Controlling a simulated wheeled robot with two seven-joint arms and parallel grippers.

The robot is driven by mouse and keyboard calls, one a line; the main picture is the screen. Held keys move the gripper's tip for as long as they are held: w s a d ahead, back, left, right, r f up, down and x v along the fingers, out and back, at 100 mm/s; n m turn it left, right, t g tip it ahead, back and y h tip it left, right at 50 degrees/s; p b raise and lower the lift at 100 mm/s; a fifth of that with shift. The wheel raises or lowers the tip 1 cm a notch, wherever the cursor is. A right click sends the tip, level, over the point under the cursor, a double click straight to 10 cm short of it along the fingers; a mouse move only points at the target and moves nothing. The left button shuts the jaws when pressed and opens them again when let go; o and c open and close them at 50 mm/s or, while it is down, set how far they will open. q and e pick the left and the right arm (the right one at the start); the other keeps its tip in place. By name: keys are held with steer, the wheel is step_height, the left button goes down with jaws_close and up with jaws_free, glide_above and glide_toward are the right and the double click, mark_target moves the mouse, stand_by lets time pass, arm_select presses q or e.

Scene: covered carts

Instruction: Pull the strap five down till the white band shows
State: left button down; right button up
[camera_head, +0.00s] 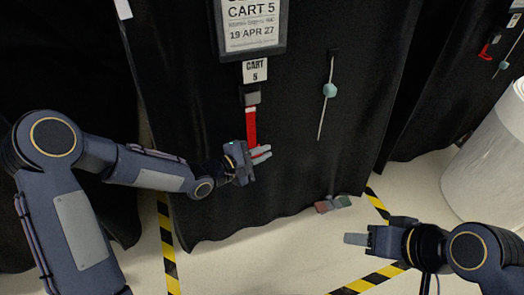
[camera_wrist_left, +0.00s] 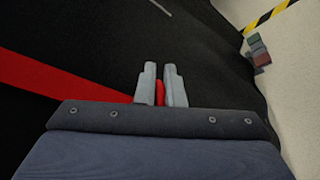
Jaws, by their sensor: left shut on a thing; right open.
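A thin pale band shows across the strap just below the buckle. My left gripper (camera_head: 262,154) is shut on the strap's lower part. In the left wrist view the red strap (camera_wrist_left: 60,85) runs in from the left, and a bit of red shows between the fingers (camera_wrist_left: 160,88). My right gripper (camera_head: 352,239) is open and empty, low at the right, apart from the cover.
A cord with a teal toggle (camera_head: 330,90) hangs on the cover to the right. Small red and green blocks (camera_head: 333,204) lie at the cover's foot. Yellow-black tape (camera_head: 167,245) marks the floor. A white wrapped roll (camera_head: 490,165) stands at right.

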arm_select(q)
steer(key=c, duration=1.6)
jaws_free()
steer(key=shift+f, duration=0.2)
steer(key=shift+o, duration=0.4)
steer(key=shift+r, duration=0.1)
steer(key=p+v, duration=0.3)
steer(key=v, duration=0.5)
